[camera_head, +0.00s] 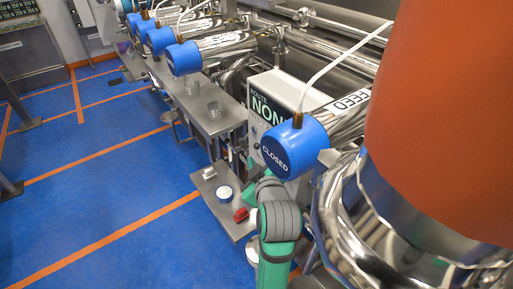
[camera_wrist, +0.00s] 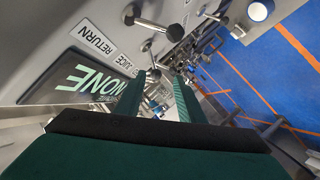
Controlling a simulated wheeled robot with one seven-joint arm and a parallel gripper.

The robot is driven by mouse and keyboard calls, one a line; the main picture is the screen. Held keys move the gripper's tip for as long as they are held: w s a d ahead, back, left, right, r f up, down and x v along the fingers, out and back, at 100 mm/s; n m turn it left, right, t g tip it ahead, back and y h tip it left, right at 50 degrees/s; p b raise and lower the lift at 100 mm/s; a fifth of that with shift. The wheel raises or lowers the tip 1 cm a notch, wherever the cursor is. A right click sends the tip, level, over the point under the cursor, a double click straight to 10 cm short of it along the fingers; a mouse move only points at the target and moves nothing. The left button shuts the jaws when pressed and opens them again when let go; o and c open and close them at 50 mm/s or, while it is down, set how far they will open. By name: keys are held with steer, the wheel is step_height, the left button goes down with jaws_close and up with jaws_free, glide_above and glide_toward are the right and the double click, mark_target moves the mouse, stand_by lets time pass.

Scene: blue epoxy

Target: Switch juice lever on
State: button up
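The route panel (camera_wrist: 60,85) fills the left of the wrist view, with a lit "NONE" display and labels reading "RETURN" and "JUICE" (camera_wrist: 122,62). A lever (camera_wrist: 150,62) beside the "JUICE" label has a round pivot and a thin rod. Its dark ball end is close to my fingertips. Whether it touches them I cannot tell. My gripper (camera_wrist: 160,80) is open, with a gap between its two green fingers. In the head view, the panel (camera_head: 262,112) stands behind a blue "CLOSED" cap; the levers and my fingers cannot be made out there.
The return lever (camera_wrist: 155,25) has a ball end close above the juice lever. The blue "CLOSED" cap (camera_head: 290,150) and its steel cylinder stand close to my arm. A low metal shelf (camera_head: 222,212) carries small items. The blue floor at left is open.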

mark_target(256, 147)
steer(key=x, duration=0.6)
